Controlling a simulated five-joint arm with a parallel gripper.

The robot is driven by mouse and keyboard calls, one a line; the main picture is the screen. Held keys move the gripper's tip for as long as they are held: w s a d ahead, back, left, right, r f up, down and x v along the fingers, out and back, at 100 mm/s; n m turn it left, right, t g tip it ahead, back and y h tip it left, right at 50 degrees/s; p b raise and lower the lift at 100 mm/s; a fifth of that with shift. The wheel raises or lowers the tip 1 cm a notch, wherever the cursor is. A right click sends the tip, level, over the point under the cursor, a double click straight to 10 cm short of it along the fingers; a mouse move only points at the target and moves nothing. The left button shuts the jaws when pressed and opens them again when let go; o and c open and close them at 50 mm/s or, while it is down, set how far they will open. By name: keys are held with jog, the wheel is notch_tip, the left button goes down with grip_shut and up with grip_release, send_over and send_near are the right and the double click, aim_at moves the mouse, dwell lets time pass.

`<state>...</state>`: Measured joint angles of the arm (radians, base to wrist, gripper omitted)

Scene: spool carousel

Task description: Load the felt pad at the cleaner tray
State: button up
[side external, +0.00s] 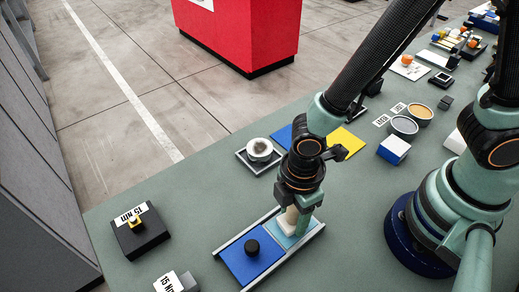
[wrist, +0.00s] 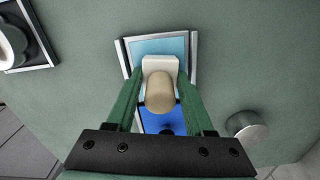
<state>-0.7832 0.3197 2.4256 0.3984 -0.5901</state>
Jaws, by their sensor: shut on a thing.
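My gripper (side external: 297,215) is shut on the felt pad (side external: 288,220), a white block with a tan rounded handle. In the wrist view the felt pad (wrist: 160,64) sits between the green fingers of my gripper (wrist: 160,82). It is over the light blue part of the cleaner tray (side external: 311,224); I cannot tell whether it touches the surface. The tray has pale metal side rails and lies at the front of the bench. A dark blue lid (side external: 246,262) with a black knob covers its near-left part. The lid is mostly hidden behind the pad and gripper in the wrist view.
A spool on a square plate (side external: 260,152) stands behind the tray. Blue and yellow flat squares (side external: 349,140) lie beyond my arm. A blue and white box (side external: 394,149) and round tubs (side external: 404,126) are to the right. Bench surface between is clear.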

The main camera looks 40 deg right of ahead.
jog(key=shift+r, duration=3.5)
jog(key=shift+w, duration=0.1)
jog(key=shift+w+d+r+m, duration=0.1)
jog(key=shift+w+d+m, duration=0.05)
jog(key=shift+w+m, duration=0.15)
jog(key=w+d+r+m, duration=0.4)
jog(key=w+d+m, duration=0.2)
jog(key=d, duration=0.4)
jog(key=w+d+r+m, duration=0.5)
jog(key=w+d+m, duration=0.1)
jog(key=d+m, duration=0.3)
jog(key=shift+w+d+r, duration=0.2)
jog(key=shift+w+d, duration=0.05)
jog(key=shift+d, duration=0.1)
